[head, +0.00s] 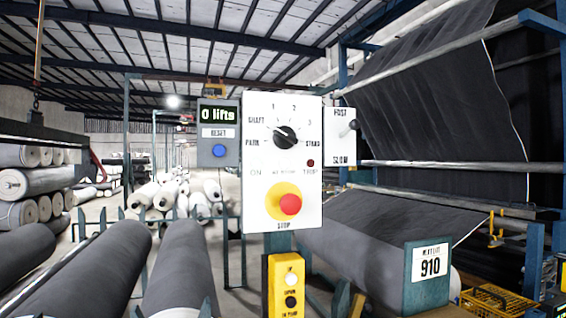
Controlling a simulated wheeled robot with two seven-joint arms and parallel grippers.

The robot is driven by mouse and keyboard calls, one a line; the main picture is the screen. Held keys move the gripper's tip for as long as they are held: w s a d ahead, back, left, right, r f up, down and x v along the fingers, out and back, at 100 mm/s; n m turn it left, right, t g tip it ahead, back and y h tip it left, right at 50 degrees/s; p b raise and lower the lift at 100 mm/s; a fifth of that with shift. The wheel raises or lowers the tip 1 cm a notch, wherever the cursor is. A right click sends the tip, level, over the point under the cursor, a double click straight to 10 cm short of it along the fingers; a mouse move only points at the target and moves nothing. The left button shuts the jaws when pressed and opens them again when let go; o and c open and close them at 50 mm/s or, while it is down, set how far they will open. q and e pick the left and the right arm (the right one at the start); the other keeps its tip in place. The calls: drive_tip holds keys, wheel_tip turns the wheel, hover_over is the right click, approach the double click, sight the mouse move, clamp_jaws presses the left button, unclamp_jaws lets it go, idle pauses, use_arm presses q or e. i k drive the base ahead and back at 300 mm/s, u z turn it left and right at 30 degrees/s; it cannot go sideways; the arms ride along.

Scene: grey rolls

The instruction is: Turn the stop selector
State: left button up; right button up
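The selector is a black rotary knob (285,137) on an upright white panel (254,195) in the middle of the head view. Labels ring it: PARK, SHAFT, 1, 2, 3 and a word that looks like STKRS. A light pointer mark seems to lie toward the upper left, near SHAFT; it is too small to be sure. Below it are a small dark red lamp (310,163) and a red mushroom button (290,204) on a yellow disc, labelled STOP. Neither of my grippers shows in the head view.
Left of the panel is a grey box (217,163) with a "0 lifts" display and blue RESET button. At right is a FAST/SLOW lever (349,128). A yellow button box (286,285) stands below. Large grey rolls (182,265) lie at lower left.

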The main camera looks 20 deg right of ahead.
sight(284, 137)
drive_tip(key=k, duration=0.5)
drive_tip(key=u, duration=1.3)
drive_tip(key=i, duration=1.05)
drive_tip(key=z, duration=1.9)
